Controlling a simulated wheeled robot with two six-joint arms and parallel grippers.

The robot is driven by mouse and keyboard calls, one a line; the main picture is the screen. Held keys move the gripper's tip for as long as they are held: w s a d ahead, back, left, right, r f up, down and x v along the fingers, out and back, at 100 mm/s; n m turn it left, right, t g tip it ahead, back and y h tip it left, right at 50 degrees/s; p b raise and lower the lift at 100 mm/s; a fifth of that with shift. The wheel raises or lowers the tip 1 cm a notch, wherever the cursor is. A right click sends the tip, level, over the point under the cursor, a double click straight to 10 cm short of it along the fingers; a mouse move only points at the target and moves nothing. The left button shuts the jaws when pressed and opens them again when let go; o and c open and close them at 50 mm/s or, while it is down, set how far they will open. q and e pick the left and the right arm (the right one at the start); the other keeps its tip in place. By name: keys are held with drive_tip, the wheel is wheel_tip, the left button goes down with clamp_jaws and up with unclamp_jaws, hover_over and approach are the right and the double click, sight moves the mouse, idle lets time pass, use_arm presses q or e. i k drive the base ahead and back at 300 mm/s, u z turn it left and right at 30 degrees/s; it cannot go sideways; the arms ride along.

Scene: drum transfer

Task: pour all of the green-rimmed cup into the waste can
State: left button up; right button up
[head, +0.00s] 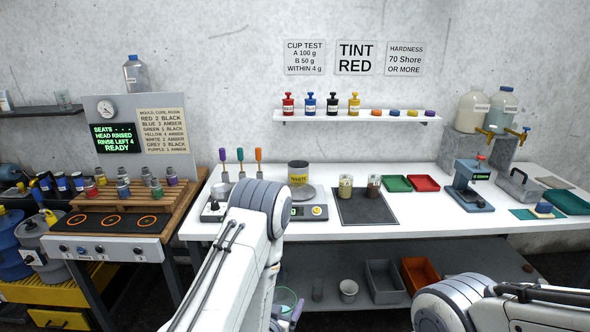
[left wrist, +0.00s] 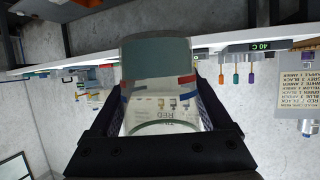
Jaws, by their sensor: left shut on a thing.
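The green-rimmed cup (left wrist: 160,105) is clear and sits between the fingers of my left gripper (left wrist: 160,86) in the left wrist view. That view is upside down, with the green rim at the bottom, so the cup looks roughly upright. A grey-green band fills its base end; I cannot tell if this is liquid. In the head view, part of the cup (head: 287,296) shows low in front of the table, mostly hidden by my left arm. The waste can (head: 298,173), dark with a yellow label, stands at the scale on the table, apart from the cup. My right gripper is out of view.
The scale (head: 309,212) is partly hidden by my left arm. A dark mat (head: 366,209) with two filled cups lies right of it. Colored tools (head: 241,160) stand left of the can. The white table's front edge (head: 400,233) lies between cup and can.

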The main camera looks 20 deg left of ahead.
sight(297, 171)
drive_tip(key=u, duration=0.7)
drive_tip(key=i, duration=1.2)
drive_tip(key=z, duration=0.7)
drive_tip(key=i, duration=1.05)
drive_tip(key=u, duration=0.05)
